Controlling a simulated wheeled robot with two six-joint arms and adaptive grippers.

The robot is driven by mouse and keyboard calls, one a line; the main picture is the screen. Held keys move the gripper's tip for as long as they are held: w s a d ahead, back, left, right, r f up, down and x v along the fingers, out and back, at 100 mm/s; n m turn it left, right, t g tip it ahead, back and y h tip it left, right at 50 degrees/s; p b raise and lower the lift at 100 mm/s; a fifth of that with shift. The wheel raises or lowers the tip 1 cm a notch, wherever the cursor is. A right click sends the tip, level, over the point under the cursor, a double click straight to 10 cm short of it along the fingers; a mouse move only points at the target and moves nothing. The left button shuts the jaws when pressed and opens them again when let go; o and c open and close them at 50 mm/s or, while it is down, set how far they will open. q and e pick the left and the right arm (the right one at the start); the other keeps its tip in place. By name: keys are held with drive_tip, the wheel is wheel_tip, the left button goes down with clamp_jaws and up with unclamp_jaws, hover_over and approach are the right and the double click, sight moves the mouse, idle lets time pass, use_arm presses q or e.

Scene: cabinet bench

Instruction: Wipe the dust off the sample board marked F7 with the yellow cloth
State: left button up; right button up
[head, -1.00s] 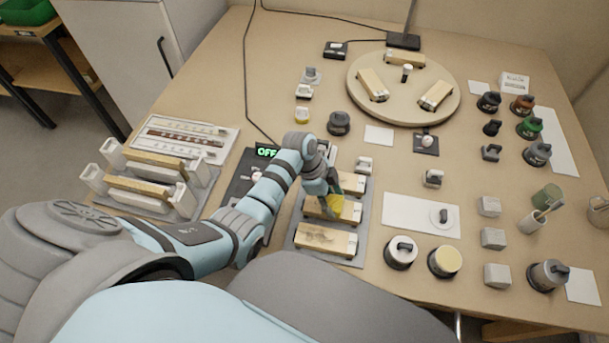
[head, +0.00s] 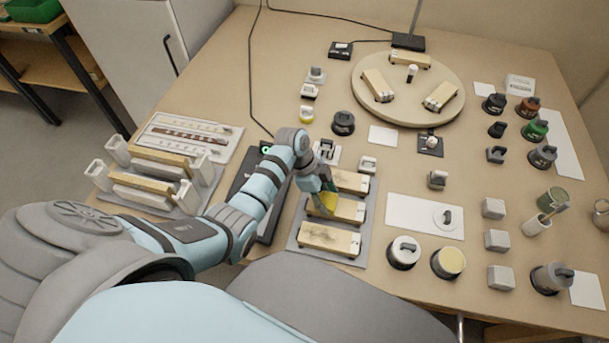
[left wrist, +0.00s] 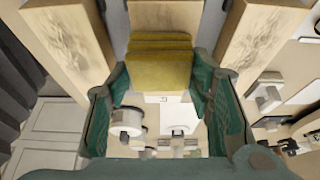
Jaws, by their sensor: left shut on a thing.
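My left gripper (head: 325,195) is shut on the yellow cloth (head: 329,202). It holds the cloth at the middle one of three pale wooden boards, toward this board's left part. The middle board (head: 350,211) lies on a grey tray (head: 290,244), with another board (head: 352,182) behind it and a board with dark smudges (head: 328,238) in front. In the left wrist view the folded cloth (left wrist: 160,65) sits between the fingers and covers part of the middle board (left wrist: 165,15). A small end label (left wrist: 163,98) is too small to read surely, so I cannot tell which board is F7.
A round turntable (head: 408,115) with several boards stands at the back. A rack (head: 205,180) with boards stands to the left. A white plate (head: 405,212), knobs and grey blocks (head: 497,240) crowd the right side. Bare bench shows at the back left.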

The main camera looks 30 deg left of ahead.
use_arm(q)
drive_tip(key=shift+s+a, duration=0.2)
drive_tip(key=shift+a, duration=0.55)
drive_tip(key=shift+s+a, duration=0.15)
drive_tip(key=shift+a, duration=0.65)
drive_tip(key=shift+s+a, duration=0.2)
drive_tip(key=shift+a, duration=0.55)
drive_tip(key=shift+s+a, duration=0.1)
drive_tip(key=shift+a, duration=0.15)
wheel_tip(320, 180, up, 3)
drive_tip(key=shift+f+p, duration=0.1)
drive_tip(key=shift+p, duration=1.05)
wheel_tip(320, 180, up, 6)
drive_tip(key=p, duration=0.6)
drive_tip(key=shift+f, duration=0.25)
